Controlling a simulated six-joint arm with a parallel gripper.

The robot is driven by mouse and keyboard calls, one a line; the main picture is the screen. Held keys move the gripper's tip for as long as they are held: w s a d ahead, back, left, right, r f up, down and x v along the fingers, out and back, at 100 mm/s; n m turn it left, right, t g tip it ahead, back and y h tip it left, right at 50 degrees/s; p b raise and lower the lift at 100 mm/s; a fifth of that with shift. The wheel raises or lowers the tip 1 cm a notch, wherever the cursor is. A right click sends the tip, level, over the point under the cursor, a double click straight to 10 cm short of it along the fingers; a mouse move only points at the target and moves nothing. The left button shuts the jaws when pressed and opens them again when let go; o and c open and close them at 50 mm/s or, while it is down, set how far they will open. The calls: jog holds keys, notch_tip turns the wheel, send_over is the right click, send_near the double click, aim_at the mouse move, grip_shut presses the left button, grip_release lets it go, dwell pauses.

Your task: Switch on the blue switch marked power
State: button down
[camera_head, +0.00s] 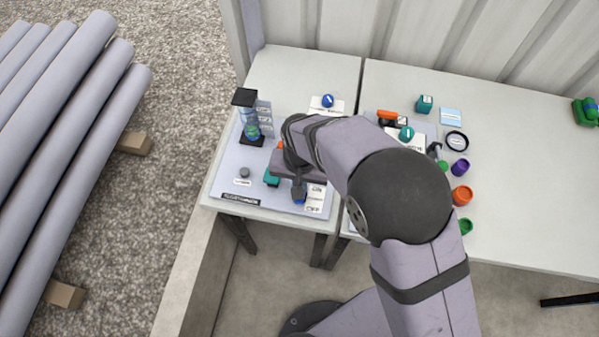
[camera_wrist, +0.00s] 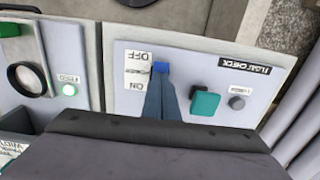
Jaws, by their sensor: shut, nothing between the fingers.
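A small blue switch (camera_wrist: 160,67) shows beside a white ON/OFF label (camera_wrist: 138,70) on the grey panel titled FLOAT CHECK (camera_wrist: 215,62). No "power" marking is readable in either view. My gripper (camera_wrist: 160,82) is shut and empty, with its fingertips right at the blue switch; I cannot tell whether they touch. My fingers and wrist hide part of the switch, so its position is unclear. In the head view my gripper (camera_head: 298,193) is over the front of the left panel, with a bit of the blue switch (camera_head: 300,200) below it.
A teal block (camera_wrist: 204,104) and a grey button (camera_wrist: 237,102) sit on the same panel. A clear cylinder unit (camera_head: 249,120) stands at its back left. A blue knob (camera_head: 328,100) is behind. A second table (camera_head: 520,160) holds several coloured parts at right.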

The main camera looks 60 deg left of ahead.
jog(key=shift+r, duration=0.15)
jog(key=shift+r+p, duration=0.6)
notch_tip(320, 180, up, 13)
jog(key=b, duration=0.1)
jog(key=shift+f, duration=0.2)
jog(key=shift+s+d+b, duration=0.4)
jog(key=shift+s+b, duration=0.05)
jog(key=shift+b, duration=0.4)
